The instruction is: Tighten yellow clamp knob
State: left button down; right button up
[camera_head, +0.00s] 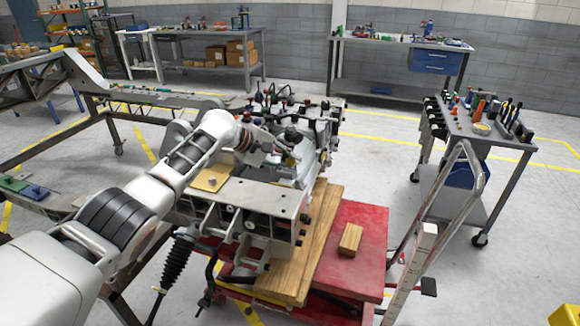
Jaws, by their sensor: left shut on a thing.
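My left arm reaches in from the lower left to the chassis fixture (250,197). My left gripper (284,152) is over the middle of the fixture, small and partly lost among dark parts. It is shut on a small yellowish part (290,161), which looks like the yellow clamp knob. The fingers hide most of the knob, and its turn cannot be told. My right gripper is not in view.
The fixture rests on wooden boards (318,235) on a red lift table (362,220), with a loose wood block (350,239) on it. A metal frame (110,100) stands left.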

pick_arm(q)
jog(key=shift+f+m+y+b, duration=0.2)
jog(key=shift+m+y+b, duration=0.15)
jog(key=shift+m, duration=0.15)
jog(key=shift+s+g, duration=0.1)
jog(key=shift+g, duration=0.2)
jog(key=c, duration=1.8)
grip_release()
jog(key=shift+r, duration=0.1)
jog(key=shift+r, duration=0.15)
jog(key=shift+s+a+r, duration=0.1)
jog(key=shift+a+r, duration=0.25)
jog(key=v, duration=1)
jog(key=shift+s+a+r, duration=0.2)
jog(key=shift+s+a, duration=0.05)
